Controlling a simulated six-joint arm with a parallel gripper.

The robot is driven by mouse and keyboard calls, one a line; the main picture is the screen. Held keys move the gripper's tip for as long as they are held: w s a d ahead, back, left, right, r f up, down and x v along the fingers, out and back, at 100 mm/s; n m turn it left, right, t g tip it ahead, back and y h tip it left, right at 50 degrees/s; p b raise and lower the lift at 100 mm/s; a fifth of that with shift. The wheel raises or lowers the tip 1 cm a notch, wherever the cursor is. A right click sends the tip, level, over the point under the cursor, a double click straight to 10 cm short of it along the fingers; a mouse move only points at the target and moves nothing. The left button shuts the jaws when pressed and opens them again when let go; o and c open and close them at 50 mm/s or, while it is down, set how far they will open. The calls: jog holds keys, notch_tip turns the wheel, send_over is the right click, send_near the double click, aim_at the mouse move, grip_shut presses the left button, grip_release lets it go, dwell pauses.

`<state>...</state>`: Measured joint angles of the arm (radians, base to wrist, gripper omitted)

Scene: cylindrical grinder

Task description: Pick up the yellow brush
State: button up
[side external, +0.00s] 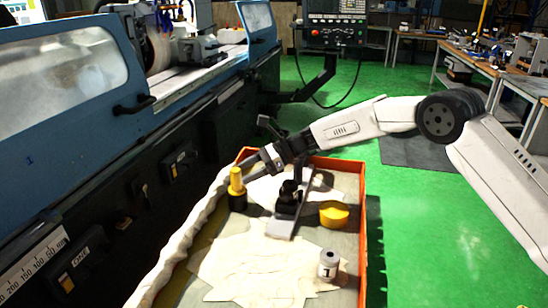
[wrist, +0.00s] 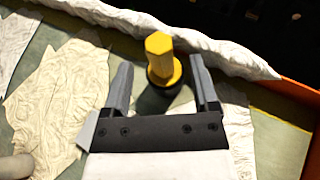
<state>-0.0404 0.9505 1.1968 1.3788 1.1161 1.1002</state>
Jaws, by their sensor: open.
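The yellow brush (side external: 237,182) stands upright near the left side of an orange-rimmed tray, its yellow handle above a dark round base. In the wrist view the brush (wrist: 160,60) shows ahead of my gripper, its handle roughly centred between the two finger lines. My gripper (side external: 257,163) is open and empty, reaching in from the right close to the brush handle. In the wrist view the fingers of my gripper (wrist: 160,73) are spread on either side of the handle with gaps. Exact depth between fingertips and handle is hard to judge.
The tray's orange rim (side external: 362,235) runs along the right. A dark stand on a grey bar (side external: 283,226), a round yellow thing (side external: 334,214) and a grey cylinder (side external: 328,265) lie right of the brush. Crumpled white cloth (side external: 185,238) lines the left edge, beside the blue grinder (side external: 70,90).

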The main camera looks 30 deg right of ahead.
aim_at(236, 176)
jog(key=shift+x, duration=1.75)
jog(key=shift+r, duration=0.1)
grip_shut()
